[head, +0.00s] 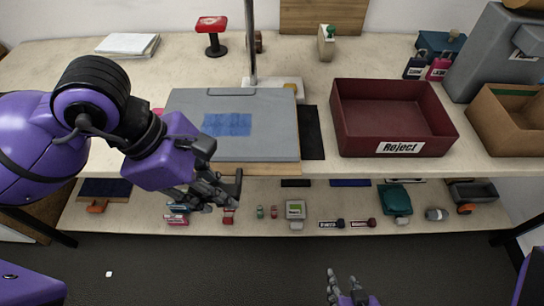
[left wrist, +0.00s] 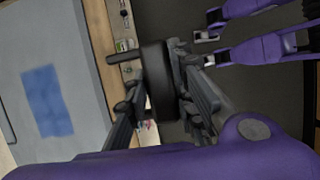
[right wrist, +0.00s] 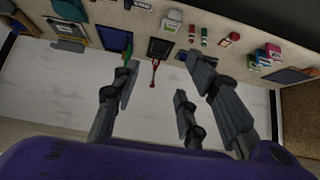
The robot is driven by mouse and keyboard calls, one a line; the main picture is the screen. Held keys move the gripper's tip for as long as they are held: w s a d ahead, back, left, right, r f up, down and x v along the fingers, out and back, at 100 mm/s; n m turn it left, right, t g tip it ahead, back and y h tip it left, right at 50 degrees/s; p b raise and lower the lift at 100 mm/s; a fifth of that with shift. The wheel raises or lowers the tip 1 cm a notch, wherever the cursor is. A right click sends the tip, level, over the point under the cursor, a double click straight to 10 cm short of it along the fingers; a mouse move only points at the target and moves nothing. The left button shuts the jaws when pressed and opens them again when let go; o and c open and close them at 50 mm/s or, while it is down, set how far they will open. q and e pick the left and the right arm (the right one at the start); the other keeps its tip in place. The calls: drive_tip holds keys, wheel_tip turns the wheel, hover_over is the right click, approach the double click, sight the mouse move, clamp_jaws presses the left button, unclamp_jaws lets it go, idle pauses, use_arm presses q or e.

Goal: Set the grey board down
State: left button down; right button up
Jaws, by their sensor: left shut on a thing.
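The grey board (head: 270,140) lies flat on the table at left of centre, with a blue rectangular patch (head: 227,124) on it and a slot near its far edge. The board also shows at the left of the left wrist view (left wrist: 70,125). My left gripper (head: 225,192) is at the table's front edge, in front of the board and apart from it. It is shut on a black flat tool (left wrist: 156,80), which is partly hidden by the fingers. My right gripper (head: 345,290) is low in front of the shelf. Its fingers (right wrist: 165,90) are spread and empty.
A dark red bin (head: 355,118) labelled "Reject" stands right of the board, with a cardboard box (head: 510,118) beyond. A metal post (head: 251,45) rises behind the board. A lower shelf (head: 265,235) holds several small items. A black mat (head: 312,130) borders the board's right side.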

sight(233, 190)
use_arm(q)
drive_tip(key=d+f, duration=0.1)
drive_tip(key=w+d+f+b, duration=0.1)
drive_tip(key=d, duration=0.1)
drive_tip(key=shift+w+f+b, duration=0.1)
drive_tip(key=shift+w+b, duration=0.1)
drive_tip(key=shift+b, duration=0.1)
drive_tip(key=w+d+f, duration=0.5)
drive_tip(key=d+f, duration=0.2)
drive_tip(key=f, duration=0.3)
drive_tip(key=shift+d, duration=0.15)
drive_tip(key=c, duration=1.5)
unclamp_jaws()
use_arm(e)
drive_tip(key=shift+s+d+f, duration=0.45)
drive_tip(key=shift+d+f, duration=0.2)
drive_tip(key=shift+f, duration=0.15)
use_arm(q)
drive_tip(key=shift+r, duration=0.1)
use_arm(e)
drive_tip(key=shift+a, duration=0.1)
